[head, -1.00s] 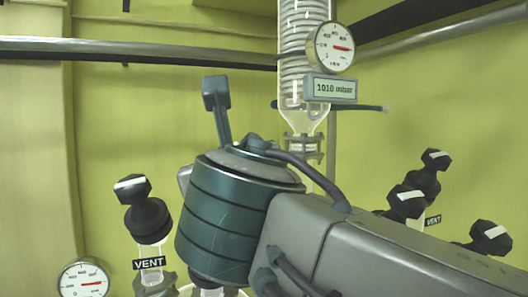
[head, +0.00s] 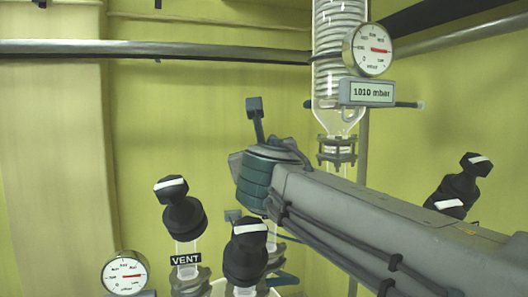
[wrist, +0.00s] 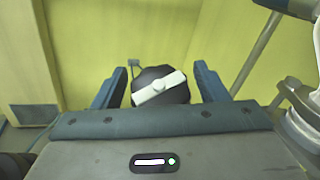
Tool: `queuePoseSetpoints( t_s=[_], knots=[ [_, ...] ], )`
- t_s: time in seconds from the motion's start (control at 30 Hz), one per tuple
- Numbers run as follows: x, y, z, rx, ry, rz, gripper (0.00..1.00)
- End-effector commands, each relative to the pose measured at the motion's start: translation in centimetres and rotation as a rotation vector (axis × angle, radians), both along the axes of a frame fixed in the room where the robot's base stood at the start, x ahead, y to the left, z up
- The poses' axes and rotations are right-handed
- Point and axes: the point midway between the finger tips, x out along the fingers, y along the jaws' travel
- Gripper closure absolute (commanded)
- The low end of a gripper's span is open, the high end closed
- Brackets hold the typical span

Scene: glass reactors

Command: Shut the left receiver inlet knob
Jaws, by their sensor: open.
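In the wrist view a black knob (wrist: 160,86) with a white bar across its top lies between the jaws of my gripper (wrist: 161,68). The bar is tilted, its right end higher. The jaws are open, one on each side, with no clear grip on the knob. In the head view my arm hides the gripper's jaws. A black knob with a white bar (head: 247,250) stands left of and below my wrist there. I cannot tell whether it is the one between the jaws, and no receiver inlet label is legible.
A VENT knob (head: 180,208) and a round gauge (head: 126,272) stand at the left. A glass condenser (head: 338,60) with a gauge (head: 368,49) and a 1010 mbar display (head: 367,92) rises behind my arm. More black knobs (head: 462,185) stand at the right.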

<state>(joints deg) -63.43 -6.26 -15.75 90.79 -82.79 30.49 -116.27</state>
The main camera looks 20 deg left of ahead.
Motion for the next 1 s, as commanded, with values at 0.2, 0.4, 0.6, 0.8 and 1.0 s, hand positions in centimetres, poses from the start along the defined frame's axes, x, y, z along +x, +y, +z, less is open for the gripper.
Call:
queuePoseSetpoints(
  t_s=[0.2, 0.4, 0.6, 0.8, 1.0],
  knots=[
    [0.06, 0.03, -0.01, 0.0, 0.0, 0.0, 0.33],
    [0.06, 0.01, -0.02, 0.0, 0.0, 0.0, 0.78],
    [0.06, 0.0, -0.08, 0.002, 0.0, -0.005, 0.78],
    [0.13, -0.04, -0.32, 0.029, -0.004, -0.051, 0.78],
    [0.19, -0.18, -0.36, 0.094, -0.016, -0.156, 0.78]
  ],
)
